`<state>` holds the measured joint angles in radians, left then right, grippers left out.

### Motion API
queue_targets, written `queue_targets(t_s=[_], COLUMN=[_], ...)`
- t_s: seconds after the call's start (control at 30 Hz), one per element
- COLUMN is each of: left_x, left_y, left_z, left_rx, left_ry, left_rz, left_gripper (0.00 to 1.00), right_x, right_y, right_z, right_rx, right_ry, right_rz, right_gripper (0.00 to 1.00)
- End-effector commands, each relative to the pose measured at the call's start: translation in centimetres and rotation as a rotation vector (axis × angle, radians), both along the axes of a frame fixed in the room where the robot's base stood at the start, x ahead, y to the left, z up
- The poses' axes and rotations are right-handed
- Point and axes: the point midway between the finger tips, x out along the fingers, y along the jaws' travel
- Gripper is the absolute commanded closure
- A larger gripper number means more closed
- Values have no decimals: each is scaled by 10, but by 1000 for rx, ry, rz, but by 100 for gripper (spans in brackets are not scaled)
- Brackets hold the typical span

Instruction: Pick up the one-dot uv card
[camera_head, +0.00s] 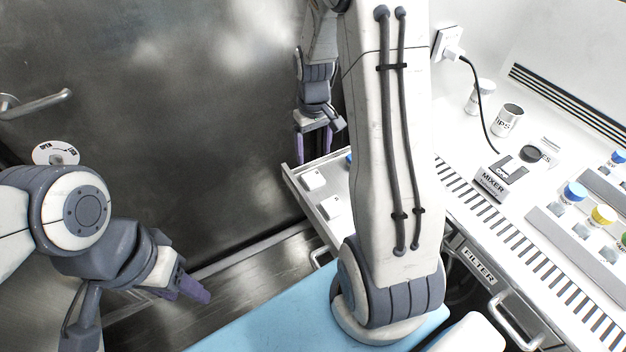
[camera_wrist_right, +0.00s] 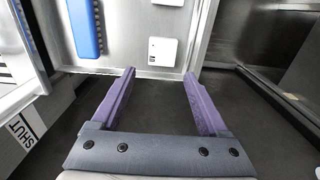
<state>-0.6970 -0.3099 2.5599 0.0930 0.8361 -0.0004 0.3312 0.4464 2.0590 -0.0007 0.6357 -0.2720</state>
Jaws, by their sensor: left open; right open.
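Two small white cards lie in an open drawer in the head view, one nearer its far-left corner (camera_head: 313,179) and one closer to the front (camera_head: 330,207). In the right wrist view a white card (camera_wrist_right: 162,52) with small dark marks lies just beyond my right gripper (camera_wrist_right: 160,73); its dots are too small to count. Part of another card (camera_wrist_right: 168,2) shows at the top edge. My right gripper also shows in the head view (camera_head: 313,150), open and empty by the drawer's far end. My left gripper (camera_head: 195,290) is open and empty, away at lower left.
The drawer (camera_head: 297,192) has a raised rim. A blue object (camera_wrist_right: 84,28) lies left of the card. A counter at right holds a mixer (camera_head: 492,184), jars and colour-capped bottles. A light-blue surface (camera_head: 265,325) lies in front; a dark metal door (camera_head: 190,110) stands behind.

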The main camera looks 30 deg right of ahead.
Motion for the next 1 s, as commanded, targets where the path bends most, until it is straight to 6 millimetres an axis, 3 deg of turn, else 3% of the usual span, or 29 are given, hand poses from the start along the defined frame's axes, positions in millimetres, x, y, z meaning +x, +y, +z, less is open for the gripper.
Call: queue_targets(t_s=[0.1,0.37,0.63,0.97,1.0], left_x=[0,0,0,0,0], left_y=[0,0,0,0,0], left_z=[-2,-3,-4,-4,-4], left_rx=[0,0,0,0,0], left_ry=[0,0,0,0,0], left_rz=[0,0,0,0,0], left_gripper=[50,50,50,50,50], right_x=[-1,-2,-5,-5,-5], right_y=[1,3,4,4,4], right_z=[-21,-42,-81,-87,-87], right_rx=[1,1,1,0,0], right_ry=[4,3,4,0,0], right_rz=[1,2,2,1,1], right_gripper=[22,22,22,22,38])
